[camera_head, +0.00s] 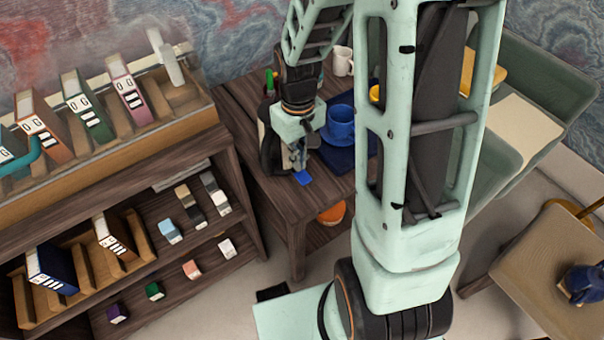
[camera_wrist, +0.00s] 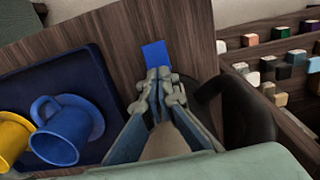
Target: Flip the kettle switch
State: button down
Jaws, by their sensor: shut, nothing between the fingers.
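The kettle stands on the dark wooden desk, mostly hidden by my gripper. Its dark handle (camera_head: 268,155) shows on the left in the head view, and also right of the fingers in the wrist view (camera_wrist: 250,110). A pale part of it (camera_wrist: 166,145) shows between my fingers. My gripper (camera_head: 299,165) is shut and empty, pointing down at the kettle's near side; its fingertips (camera_wrist: 158,76) meet in the wrist view.
A blue cup (camera_head: 341,122) on a saucer stands on a dark blue tray (camera_wrist: 35,75); a yellow cup (camera_wrist: 12,140) is beside it. A white mug (camera_head: 343,60) stands farther back. A shelf unit (camera_head: 150,165) with binders and small boxes is at left.

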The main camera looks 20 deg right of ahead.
jog(key=shift+f+b, duration=0.75)
jog(key=shift+f, duration=0.3)
dwell(0.4)
jog(key=shift+s+r, duration=0.1)
notch_tip(320, 180, up, 7)
jog(key=p, duration=0.6)
dwell(0.5)
